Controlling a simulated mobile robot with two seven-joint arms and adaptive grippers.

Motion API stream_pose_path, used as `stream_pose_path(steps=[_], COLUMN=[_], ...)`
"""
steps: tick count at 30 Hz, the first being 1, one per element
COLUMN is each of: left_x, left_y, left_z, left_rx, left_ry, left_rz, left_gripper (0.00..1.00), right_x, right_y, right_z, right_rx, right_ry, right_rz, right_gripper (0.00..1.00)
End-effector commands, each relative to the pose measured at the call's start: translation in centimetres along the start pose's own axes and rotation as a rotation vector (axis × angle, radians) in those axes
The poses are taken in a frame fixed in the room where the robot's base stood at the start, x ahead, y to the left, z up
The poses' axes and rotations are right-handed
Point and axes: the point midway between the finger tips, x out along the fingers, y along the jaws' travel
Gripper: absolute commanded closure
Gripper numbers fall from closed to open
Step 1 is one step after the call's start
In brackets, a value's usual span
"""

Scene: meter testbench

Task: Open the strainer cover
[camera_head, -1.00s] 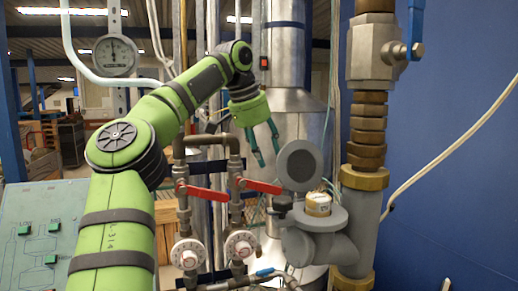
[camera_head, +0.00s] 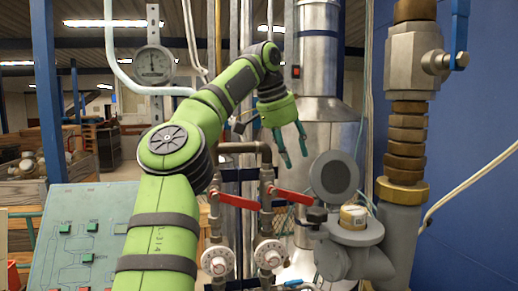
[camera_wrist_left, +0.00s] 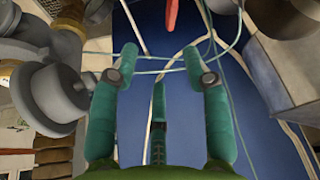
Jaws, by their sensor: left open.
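A round grey disc (camera_head: 334,178), which looks like a hinged cover, stands upright above a grey housing (camera_head: 355,236). A yellowish round insert (camera_head: 353,217) shows in the housing's open top. I cannot tell for sure that this disc is the strainer cover. My left gripper (camera_head: 295,161) is open and empty, its teal fingers pointing down, up and left of the disc in the picture. In the left wrist view the fingers (camera_wrist_left: 161,55) are spread with nothing between them. Grey round parts (camera_wrist_left: 60,95) show left of them there. My right gripper is not in view.
Two red-handled valves (camera_head: 294,197) and two white dials (camera_head: 268,254) sit left of the housing. A thick brass-fitted pipe (camera_head: 407,145) rises at right, with a blue-handled valve (camera_head: 455,50). A metal column (camera_head: 318,100) stands behind my gripper. A panel (camera_head: 85,235) is at lower left.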

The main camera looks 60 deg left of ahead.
Motion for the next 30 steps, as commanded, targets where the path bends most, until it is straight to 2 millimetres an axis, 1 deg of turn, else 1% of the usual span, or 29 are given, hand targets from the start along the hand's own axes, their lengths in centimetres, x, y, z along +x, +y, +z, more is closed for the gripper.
stream_pose_path(steps=[1,9,17,20,23,30], left_x=[-0.8,-3.2,-4.0,-4.2,-4.9,-6.4], left_y=[0.1,0.1,0.0,0.1,0.0,0.0], left_z=[-0.1,-0.1,1.6,2.4,3.7,7.5], left_rx=[-0.001,-0.001,0.002,0.004,0.003,0.003], left_ry=[0.002,0.001,0.001,0.003,0.005,0.007], left_rz=[-0.001,-0.001,0.003,0.004,0.004,0.003], left_gripper=[0.52,0.52,0.52,0.52,0.52,0.52], right_x=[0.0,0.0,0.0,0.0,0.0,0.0], right_y=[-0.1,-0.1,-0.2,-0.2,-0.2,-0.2], right_z=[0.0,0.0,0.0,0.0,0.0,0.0], right_rx=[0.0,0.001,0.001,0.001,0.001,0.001], right_ry=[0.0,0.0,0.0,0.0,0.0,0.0], right_rz=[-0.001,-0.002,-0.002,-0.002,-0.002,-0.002], right_gripper=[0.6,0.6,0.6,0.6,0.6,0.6])
